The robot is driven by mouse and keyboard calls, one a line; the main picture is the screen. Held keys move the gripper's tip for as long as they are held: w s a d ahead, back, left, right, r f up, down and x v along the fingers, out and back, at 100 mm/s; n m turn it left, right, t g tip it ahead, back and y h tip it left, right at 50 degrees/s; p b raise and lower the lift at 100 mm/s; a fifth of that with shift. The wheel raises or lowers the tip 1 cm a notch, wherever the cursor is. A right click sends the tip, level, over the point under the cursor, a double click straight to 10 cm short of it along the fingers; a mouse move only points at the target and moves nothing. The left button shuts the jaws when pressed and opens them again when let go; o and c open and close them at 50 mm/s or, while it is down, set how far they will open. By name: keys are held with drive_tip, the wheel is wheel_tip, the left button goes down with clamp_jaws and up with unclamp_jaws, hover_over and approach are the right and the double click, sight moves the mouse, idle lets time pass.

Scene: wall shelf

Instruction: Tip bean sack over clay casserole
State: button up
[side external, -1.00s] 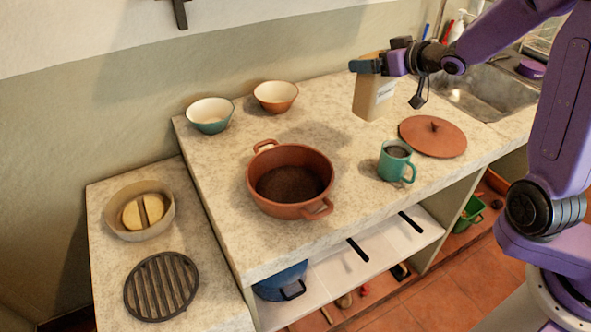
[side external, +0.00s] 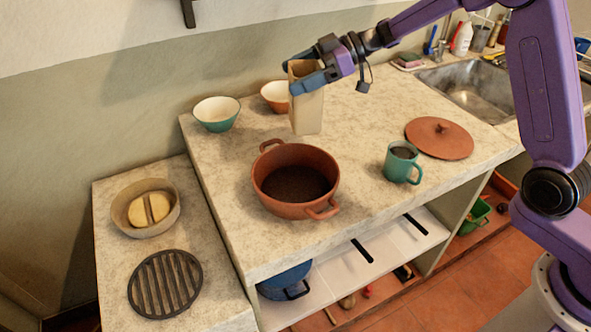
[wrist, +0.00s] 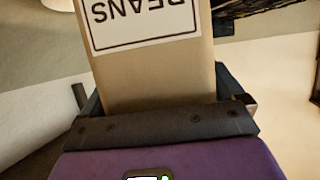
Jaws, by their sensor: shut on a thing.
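The clay casserole (side external: 268,192) is a reddish-brown pot with two handles, standing open on the stone counter with dark contents inside. The bean sack (side external: 308,112) is a tan paper bag, held upright or nearly so above the counter, just behind the casserole in the side view. Its label reading BEANS (wrist: 143,22) shows upside down in the wrist view. My gripper (side external: 306,78) is shut on the sack near its upper part. The sack's open top is not clearly visible.
A clay lid (side external: 439,139) and a teal mug (side external: 401,163) stand right of the casserole. A teal bowl (side external: 217,114) and an orange bowl (side external: 272,96) stand behind. A lower counter at left holds a tan bowl (side external: 128,210) and an iron trivet (side external: 165,285).

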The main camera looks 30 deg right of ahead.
drive_tip(key=s+a+n+g, duration=0.1)
drive_tip(key=s+a+f+n+g, duration=0.1)
drive_tip(key=g, duration=0.1)
drive_tip(key=s+a+f+n+g, duration=0.1)
drive_tip(key=n, duration=0.1)
drive_tip(key=shift+s+a+f+g+y, duration=0.1)
drive_tip(key=shift+s+f+g+y, duration=0.1)
drive_tip(key=shift+s+g+y, duration=0.15)
drive_tip(key=n+t+h, duration=0.1)
drive_tip(key=s+f+n+t+h, duration=0.1)
drive_tip(key=n+t+h, duration=0.1)
drive_tip(key=a+n+t+h, duration=0.1)
drive_tip(key=t+h, duration=0.1)
drive_tip(key=shift+s+f+n+t, duration=0.15)
drive_tip(key=shift+f+n+t, duration=0.15)
drive_tip(key=shift+f, duration=0.1)
idle(1.1)
drive_tip(key=shift+s+f+h, duration=0.1)
drive_tip(key=shift+f+h, duration=0.25)
drive_tip(key=shift+f, duration=0.45)
idle(0.7)
drive_tip(key=shift+s+a+f+n+t+h, duration=0.15)
drive_tip(key=shift+f+n+t+h, duration=0.2)
drive_tip(key=shift+t, duration=0.2)
drive_tip(key=shift+s+a+f+n+t+h, duration=0.1)
drive_tip(key=shift+f+n+t+h, duration=0.15)
drive_tip(key=shift+f+n+t, duration=0.25)
idle(2.6)
